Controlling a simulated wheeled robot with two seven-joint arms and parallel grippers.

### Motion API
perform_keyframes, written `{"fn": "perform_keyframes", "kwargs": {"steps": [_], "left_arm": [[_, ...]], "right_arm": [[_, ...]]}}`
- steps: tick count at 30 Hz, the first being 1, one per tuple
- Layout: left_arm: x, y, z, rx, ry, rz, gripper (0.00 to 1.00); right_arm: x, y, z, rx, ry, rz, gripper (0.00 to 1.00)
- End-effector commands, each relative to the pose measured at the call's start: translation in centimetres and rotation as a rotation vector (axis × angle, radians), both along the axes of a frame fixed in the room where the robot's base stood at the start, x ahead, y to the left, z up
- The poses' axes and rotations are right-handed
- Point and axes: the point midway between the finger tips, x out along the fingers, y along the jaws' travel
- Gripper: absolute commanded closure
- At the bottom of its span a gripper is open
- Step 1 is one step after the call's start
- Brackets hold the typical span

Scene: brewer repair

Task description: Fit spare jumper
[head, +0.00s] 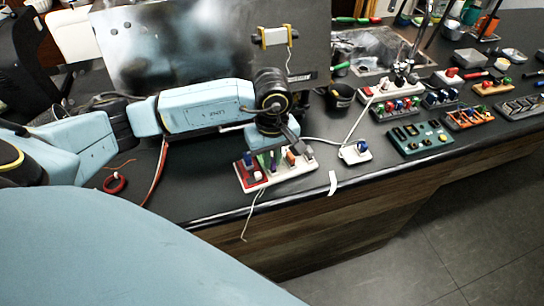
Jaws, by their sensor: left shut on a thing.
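My left gripper (284,150) comes in from the left and is over a small red and white board (282,173) at the front edge of the bench. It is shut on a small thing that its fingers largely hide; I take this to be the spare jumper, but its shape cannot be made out. The board carries a blue part (248,160) at its left and an orange-brown part (291,158) near the fingers. Whether the held thing touches the board cannot be told. My right gripper is not in view.
A small white block with a blue knob (362,146) stands right of the board, with a white cable. A green module (420,139) and several component boards lie farther right. A black cup (339,96) and a metal panel (200,45) stand behind.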

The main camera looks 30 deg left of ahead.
Motion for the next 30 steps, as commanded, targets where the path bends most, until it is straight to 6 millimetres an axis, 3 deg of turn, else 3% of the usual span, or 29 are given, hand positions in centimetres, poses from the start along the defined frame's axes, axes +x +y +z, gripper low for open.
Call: {"fn": "perform_keyframes", "kwargs": {"steps": [25,26,30], "left_arm": [[0.03,0.01,-0.06,-0.001,-0.001,0.0,1.0],[0.03,0.01,-0.06,-0.001,-0.001,0.0,0.86],[0.03,0.01,-0.07,-0.001,-0.001,0.0,0.68]], "right_arm": [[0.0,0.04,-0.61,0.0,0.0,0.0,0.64],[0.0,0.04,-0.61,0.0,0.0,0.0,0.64],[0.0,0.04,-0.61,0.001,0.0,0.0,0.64]]}}
